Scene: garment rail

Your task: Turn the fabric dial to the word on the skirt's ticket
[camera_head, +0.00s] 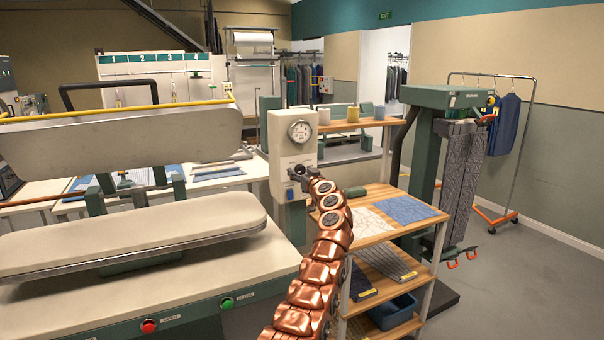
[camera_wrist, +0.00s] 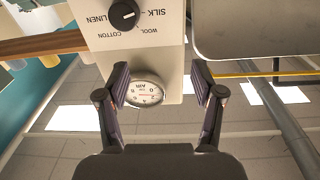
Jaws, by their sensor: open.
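The fabric dial (camera_wrist: 123,14) is a black round knob on a pale control box (camera_head: 292,150). It shows upside down at the top of the wrist view, ringed by the words LINEN, SILK, COTTON and WOOL. Its white mark seems to point toward SILK. My gripper (camera_wrist: 160,70) is open and empty, its fingers apart below the knob in that picture. In the head view my gripper (camera_head: 300,172) is small, dark and close to the box front, covering the dial area. A grey pleated garment (camera_head: 460,175), perhaps the skirt, hangs at the right; I can read no ticket.
A round gauge (camera_wrist: 145,90) on the box shows between my fingers. A pressing machine (camera_head: 130,235) with a raised upper plate stands at the left. A wooden cart (camera_head: 372,238) with fabrics stands right of my arm. The floor at the right (camera_head: 530,290) is clear.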

